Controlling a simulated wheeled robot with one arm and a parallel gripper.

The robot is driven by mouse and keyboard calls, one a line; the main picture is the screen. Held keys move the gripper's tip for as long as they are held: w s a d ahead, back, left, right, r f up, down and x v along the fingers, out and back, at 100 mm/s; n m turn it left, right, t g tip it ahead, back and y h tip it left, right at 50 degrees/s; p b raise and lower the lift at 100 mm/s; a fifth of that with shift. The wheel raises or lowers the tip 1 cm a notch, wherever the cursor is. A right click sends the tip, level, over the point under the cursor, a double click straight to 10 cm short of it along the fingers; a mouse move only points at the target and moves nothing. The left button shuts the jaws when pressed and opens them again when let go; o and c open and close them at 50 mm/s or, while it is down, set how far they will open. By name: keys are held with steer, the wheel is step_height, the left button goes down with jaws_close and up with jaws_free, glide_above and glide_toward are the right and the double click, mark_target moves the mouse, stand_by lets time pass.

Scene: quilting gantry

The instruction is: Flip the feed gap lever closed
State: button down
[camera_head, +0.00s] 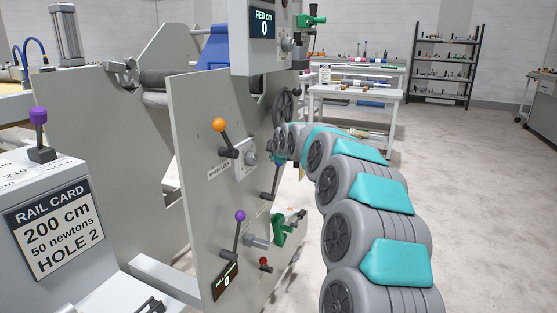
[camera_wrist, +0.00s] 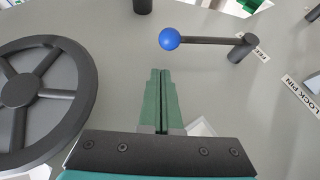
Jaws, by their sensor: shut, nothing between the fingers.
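In the wrist view a lever with a blue ball knob (camera_wrist: 170,39) has a dark rod running right to a round pivot (camera_wrist: 241,48). The rod lies nearly level in that picture. A partly hidden label beginning "FEE" (camera_wrist: 262,49) sits beside the pivot, so this looks like the feed gap lever. My gripper (camera_wrist: 160,72) has green fingers pressed together with nothing between them. Its tips point at the panel just below the blue knob in the picture, apparently apart from it. I cannot make out the blue knob or my fingertips in the head view.
A dark handwheel (camera_wrist: 45,95) stands left of my fingers; it also shows in the head view (camera_head: 286,106). A "LOCK PIN" label (camera_wrist: 302,93) is at the right. The grey panel (camera_head: 195,170) carries orange-knobbed (camera_head: 219,125) and purple-knobbed (camera_head: 240,216) levers. Open floor lies right of my arm.

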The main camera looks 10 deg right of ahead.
steer(key=b+v, duration=0.1)
steer(key=v, duration=0.9)
steer(key=shift+r, duration=0.55)
steer(key=shift+a, duration=0.1)
steer(key=s+f+m+g, duration=0.4)
steer(key=s+f, duration=0.3)
steer(key=s, duration=1.2)
steer(key=s+a+f+m+g, duration=0.1)
steer(key=s+f+m+g, duration=0.4)
steer(key=s, duration=1.4)
steer(key=s+a+f+m+g, duration=0.1)
steer(key=s+f+m+g, duration=0.3)
steer(key=s+f, duration=0.7)
steer(key=s+m, duration=0.1)
steer(key=s, duration=0.7)
steer(key=shift+s+a+f+g+h, duration=0.2)
steer(key=shift+s+a+g+h, duration=0.05)
steer(key=shift+g+h, duration=0.15)
